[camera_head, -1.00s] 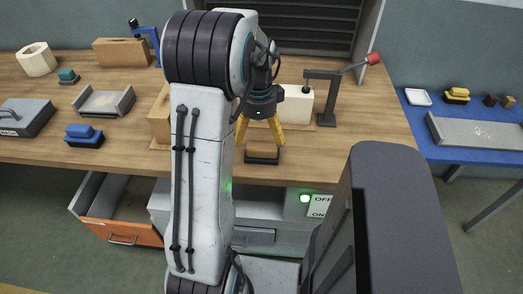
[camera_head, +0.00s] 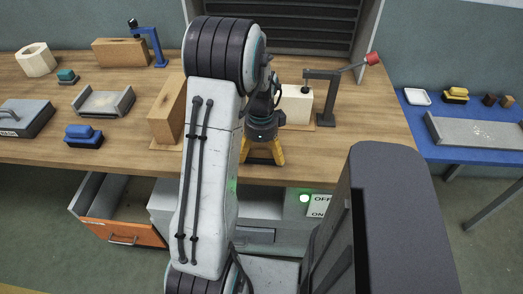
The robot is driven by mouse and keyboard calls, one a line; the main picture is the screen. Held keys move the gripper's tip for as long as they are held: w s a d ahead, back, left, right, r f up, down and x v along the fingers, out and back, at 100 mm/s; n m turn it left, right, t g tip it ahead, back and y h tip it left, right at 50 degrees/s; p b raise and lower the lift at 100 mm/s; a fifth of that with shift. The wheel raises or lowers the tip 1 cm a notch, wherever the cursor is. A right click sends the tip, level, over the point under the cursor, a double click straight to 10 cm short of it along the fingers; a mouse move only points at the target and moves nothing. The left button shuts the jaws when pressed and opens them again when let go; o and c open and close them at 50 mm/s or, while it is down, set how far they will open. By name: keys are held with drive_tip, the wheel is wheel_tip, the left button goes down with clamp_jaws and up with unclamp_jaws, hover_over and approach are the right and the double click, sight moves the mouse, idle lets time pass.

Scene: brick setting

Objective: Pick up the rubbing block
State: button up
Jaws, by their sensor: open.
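My gripper (camera_head: 262,161) points down near the front edge of the wooden bench, with its yellow fingers open. A small dark block (camera_head: 262,155), probably the rubbing block, lies between and below the fingers. The gripper hides most of it, and I cannot tell whether the fingers touch it.
A tan wooden block (camera_head: 166,110) stands left of my gripper, partly behind my arm. A white block (camera_head: 296,104) sits by a dark lever press (camera_head: 327,100) behind right. An orange-fronted drawer (camera_head: 122,233) stands open below the bench (camera_head: 330,165). A grey tray (camera_head: 475,132) lies on the blue table.

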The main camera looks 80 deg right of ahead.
sight(262, 146)
drive_tip(key=c, duration=1.4)
drive_tip(key=shift+o, duration=0.2)
drive_tip(key=shift+r, duration=0.15)
wheel_tip(262, 146, up, 4)
drive_tip(key=shift+d+f, duration=0.1)
drive_tip(key=s+a+r, duration=0.5)
drive_tip(key=s+r, duration=0.2)
drive_tip(key=s, duration=0.3)
drive_tip(key=shift+s+b, duration=0.35)
drive_tip(key=shift+b, duration=0.05)
